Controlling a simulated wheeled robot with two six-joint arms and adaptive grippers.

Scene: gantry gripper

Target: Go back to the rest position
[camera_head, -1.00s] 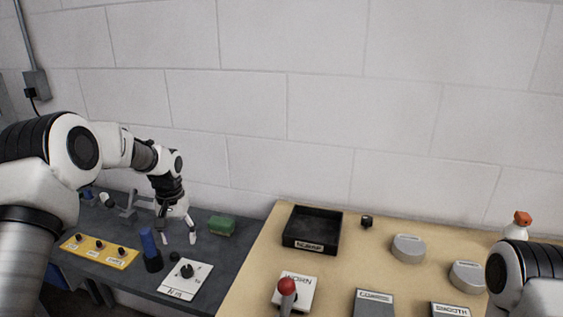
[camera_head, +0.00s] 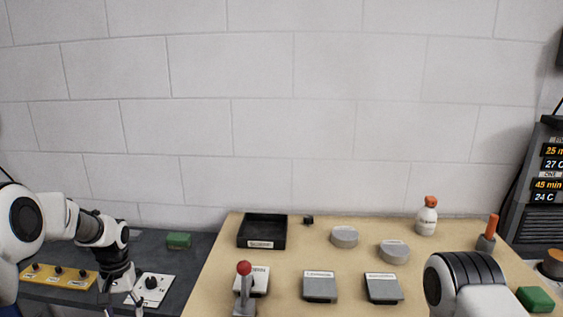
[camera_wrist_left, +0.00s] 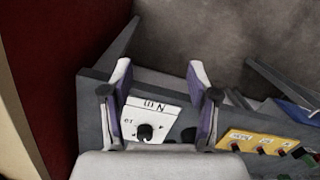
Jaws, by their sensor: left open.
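My left gripper (camera_head: 118,302) is at the lower left of the head view, over the dark grey bench and just left of a white plate with a black dial (camera_head: 151,284). Its fingers are apart with nothing between them. In the left wrist view, the open left gripper (camera_wrist_left: 160,78) frames the white dial plate (camera_wrist_left: 148,112), which lies beyond the fingers on the bench. My right arm shows only as a rounded joint at the lower right of the head view. The right gripper is out of view.
A yellow button strip (camera_head: 58,277) and a green block (camera_head: 178,240) are on the grey bench.

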